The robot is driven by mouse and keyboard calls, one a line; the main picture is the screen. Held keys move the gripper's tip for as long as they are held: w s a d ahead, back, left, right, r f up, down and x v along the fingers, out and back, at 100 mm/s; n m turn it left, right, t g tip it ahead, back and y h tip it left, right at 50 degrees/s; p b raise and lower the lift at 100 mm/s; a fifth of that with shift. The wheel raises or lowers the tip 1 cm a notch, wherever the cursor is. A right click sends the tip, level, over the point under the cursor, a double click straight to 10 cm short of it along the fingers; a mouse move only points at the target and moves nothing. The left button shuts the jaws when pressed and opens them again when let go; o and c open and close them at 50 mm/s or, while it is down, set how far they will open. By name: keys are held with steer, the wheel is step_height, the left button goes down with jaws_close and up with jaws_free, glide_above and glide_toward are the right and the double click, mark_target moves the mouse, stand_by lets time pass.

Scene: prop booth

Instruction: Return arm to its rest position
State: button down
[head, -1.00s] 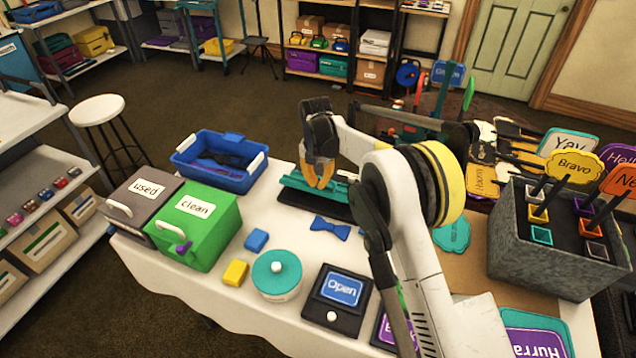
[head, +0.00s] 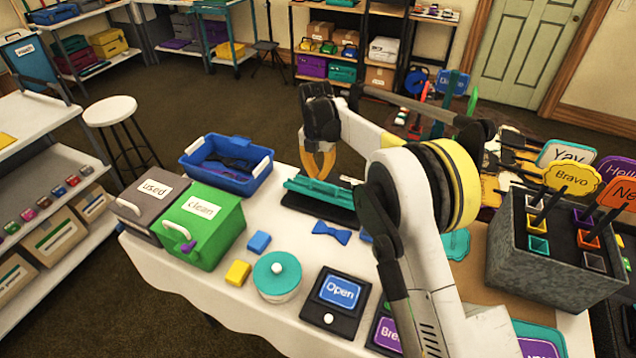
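My gripper (head: 319,163) hangs from the end of my white arm over the table (head: 213,289), with its orange-yellow fingertips pointing down. It is above the far edge of a teal and black stand (head: 322,191). The fingers show a gap between them, and I see nothing held there. My arm bends up from the lower right and folds over at a black and yellow joint.
Left on the table are a blue bin (head: 228,186), a grey "used" box (head: 141,211) and a green "clean" box (head: 212,233). A round teal-lidded tin (head: 277,285) and an "Open" sign (head: 334,300) stand in front. A grey sign crate (head: 533,262) is right.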

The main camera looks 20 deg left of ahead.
steer(key=d+r+m+t, duration=0.1)
steer(key=d+r+m, duration=0.6)
steer(key=d+r, duration=0.45)
steer(key=s+d+r+m+t+y, duration=0.1)
steer(key=s+d+r+m, duration=0.35)
steer(key=d, duration=0.25)
steer(key=s+d+r+m+t, duration=0.1)
steer(key=s+d+r+m, duration=0.2)
steer(key=d+r+m, duration=0.35)
steer(key=s+d+f+m+t, duration=0.2)
steer(key=s+d+m, duration=0.6)
steer(key=s, duration=0.3)
steer(key=s+d+f+m+t, duration=0.1)
steer(key=s+d+f+m, duration=0.2)
steer(key=s+d+m, duration=0.6)
steer(key=s, duration=0.3)
steer(key=shift+f+t+h+b, duration=0.3)
steer(key=shift+f+t+h, duration=0.05)
steer(key=shift+t+h, duration=0.05)
